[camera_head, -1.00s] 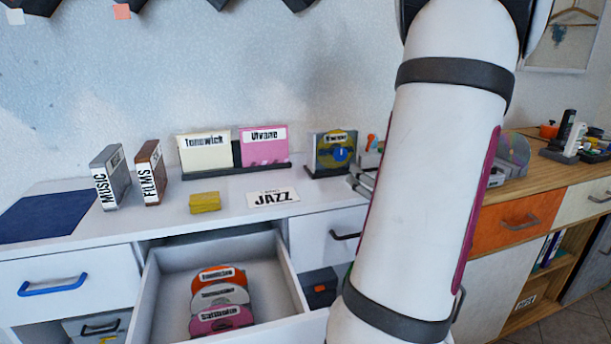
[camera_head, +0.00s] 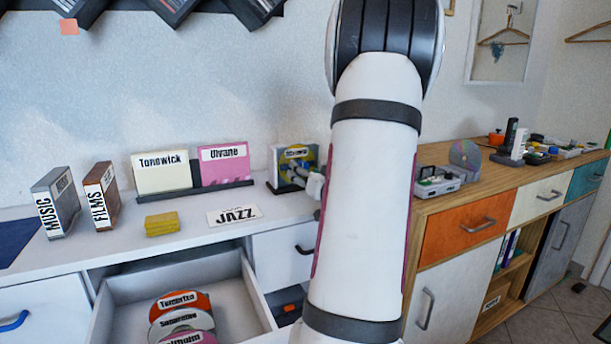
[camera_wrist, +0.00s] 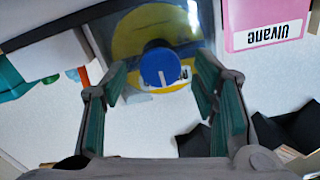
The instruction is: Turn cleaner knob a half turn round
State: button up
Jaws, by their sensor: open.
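The cleaner (camera_head: 297,152) is a small upright box with a yellow disc on its front, standing at the back of the white counter. Its round blue knob (camera_wrist: 160,68) with a pale mark shows in the wrist view, in front of the yellow disc (camera_wrist: 125,40). My gripper (camera_wrist: 161,82) is open, with one dark green-padded finger on each side of the knob in the picture. I cannot tell whether the fingertips reach around it. In the head view my gripper (camera_head: 315,184) is at the cleaner's lower right, and my arm hides part of this area.
A rack holds the Tonowick (camera_head: 160,172) and pink Ulvane (camera_head: 224,165) sleeves left of the cleaner. A JAZZ card (camera_head: 234,215) and yellow block (camera_head: 161,224) lie in front. An open drawer (camera_head: 247,290) holds discs below. A grey tray (camera_head: 438,181) stands right.

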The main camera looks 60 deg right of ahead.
jog(key=shift+w+d, duration=0.1)
jog(key=shift+w, duration=0.05)
jog(key=c, duration=1.2)
jog(key=shift+o, duration=0.2)
